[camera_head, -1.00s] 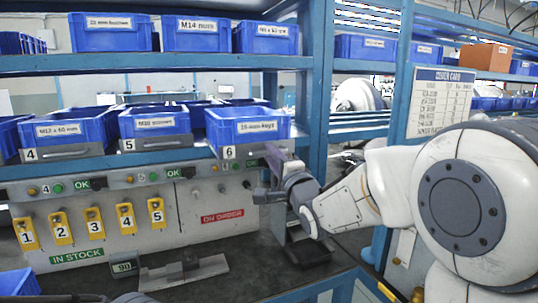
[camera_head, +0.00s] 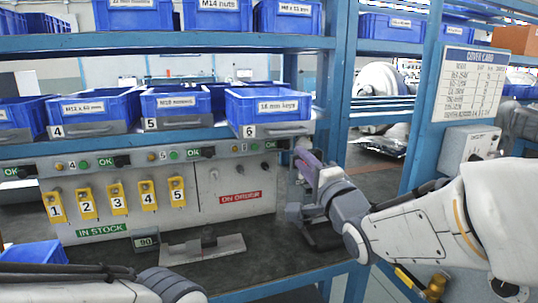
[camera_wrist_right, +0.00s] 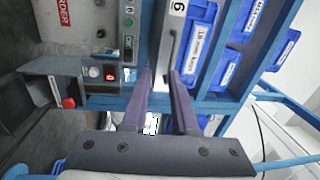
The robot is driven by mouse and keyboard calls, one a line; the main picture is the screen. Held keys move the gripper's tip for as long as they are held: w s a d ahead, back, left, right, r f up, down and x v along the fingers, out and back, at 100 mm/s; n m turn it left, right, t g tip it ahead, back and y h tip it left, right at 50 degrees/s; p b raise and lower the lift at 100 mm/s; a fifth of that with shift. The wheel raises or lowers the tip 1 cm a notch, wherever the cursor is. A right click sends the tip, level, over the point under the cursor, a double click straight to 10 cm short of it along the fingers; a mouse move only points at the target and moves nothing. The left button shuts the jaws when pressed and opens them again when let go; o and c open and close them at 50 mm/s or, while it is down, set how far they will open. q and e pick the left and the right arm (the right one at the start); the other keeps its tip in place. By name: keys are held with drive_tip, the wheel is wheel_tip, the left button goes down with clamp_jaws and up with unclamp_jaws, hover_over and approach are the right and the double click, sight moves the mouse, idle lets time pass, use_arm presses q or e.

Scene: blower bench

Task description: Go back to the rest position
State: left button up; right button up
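My right gripper (camera_head: 303,163) shows in the head view in front of the bench panel, just below the right end of the shelf with bin 6 (camera_head: 268,107). In the right wrist view its two purple fingers (camera_wrist_right: 160,85) stand apart with nothing held between them. My right arm (camera_head: 430,230) reaches in from the right. My left arm (camera_head: 80,290) lies along the bottom left edge; its fingers do not show.
The bench top (camera_head: 255,262) holds a grey metal fixture (camera_head: 205,248) and a small display reading 90 (camera_head: 146,241). Yellow numbered tags (camera_head: 117,199) hang on the panel. A blue bin (camera_head: 35,253) stands at lower left. A blue post (camera_head: 340,90) rises behind the right gripper.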

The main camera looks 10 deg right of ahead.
drive_tip(key=s+a+f+n+g, duration=0.4)
drive_tip(key=a+f+n+g, duration=0.25)
drive_tip(key=f, duration=0.45)
drive_tip(key=s+a+f+n+g+h, duration=0.1)
drive_tip(key=s+a+f+n+g, duration=0.1)
drive_tip(key=s+f+n+g, duration=0.45)
drive_tip(key=s+a+f+n+g, duration=0.25)
drive_tip(key=s+f, duration=0.25)
drive_tip(key=s, duration=0.4)
drive_tip(key=s+d+f+n+g+h, duration=0.1)
drive_tip(key=s+f+n+g+h, duration=0.15)
drive_tip(key=s+n, duration=0.65)
wheel_tip(320, 180, up, 15)
drive_tip(key=s+m+g+p, duration=0.1)
drive_tip(key=s+m+p, duration=0.1)
drive_tip(key=p, duration=1.2)
drive_tip(key=shift+d+r+y+p, duration=0.15)
drive_tip(key=shift+d+y+p, duration=0.05)
drive_tip(key=shift+y+p, duration=0.2)
